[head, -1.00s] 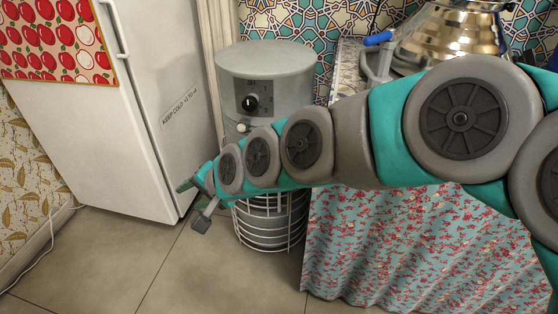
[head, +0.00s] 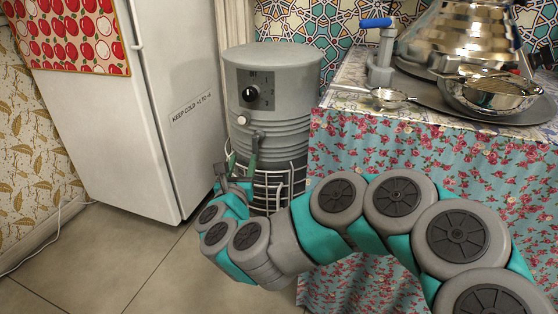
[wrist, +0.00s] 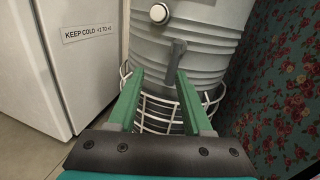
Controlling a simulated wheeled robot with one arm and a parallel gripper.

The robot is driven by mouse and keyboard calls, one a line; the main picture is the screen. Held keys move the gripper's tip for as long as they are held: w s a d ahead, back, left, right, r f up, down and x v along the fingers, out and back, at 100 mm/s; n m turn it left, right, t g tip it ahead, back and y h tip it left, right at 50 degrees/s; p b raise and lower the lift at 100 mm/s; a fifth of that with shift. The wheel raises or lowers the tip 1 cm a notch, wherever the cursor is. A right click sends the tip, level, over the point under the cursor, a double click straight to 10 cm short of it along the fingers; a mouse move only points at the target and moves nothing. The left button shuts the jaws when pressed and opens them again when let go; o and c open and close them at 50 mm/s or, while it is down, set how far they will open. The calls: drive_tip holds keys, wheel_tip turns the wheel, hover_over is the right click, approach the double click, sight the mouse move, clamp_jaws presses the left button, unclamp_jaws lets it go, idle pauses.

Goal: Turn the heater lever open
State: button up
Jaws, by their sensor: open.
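The heater (head: 290,95) is a grey ribbed cylinder between the fridge and the cloth-covered table. It has a black dial (head: 250,94) on a dark panel and a small white knob (head: 242,120) below. In the wrist view the white knob (wrist: 158,12) is at the top, and a dark grey lever (wrist: 176,58) hangs from the heater body just below and right of it. My gripper (head: 242,162) is open in front of the heater. In the wrist view its green fingers (wrist: 160,75) point at the heater, with the lever's lower end near the right fingertip. I cannot tell whether they touch.
A white wire guard (wrist: 158,112) rings the heater's lower part. The white fridge (head: 150,110) stands close on the left. The table (head: 350,118) on the right holds a metal samovar (head: 468,38), a bowl, a strainer and a blue-handled tap. The floor in front is clear.

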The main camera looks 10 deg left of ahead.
sight(256, 151)
drive_tip(key=shift+m+h, duration=0.7)
drive_tip(key=shift+m, duration=0.1)
drive_tip(key=w, duration=0.5)
drive_tip(key=w+d+f, duration=0.1)
drive_tip(key=w, duration=0.2)
drive_tip(key=shift+f, duration=0.1)
drive_tip(key=shift+s, duration=0.1)
clamp_jaws()
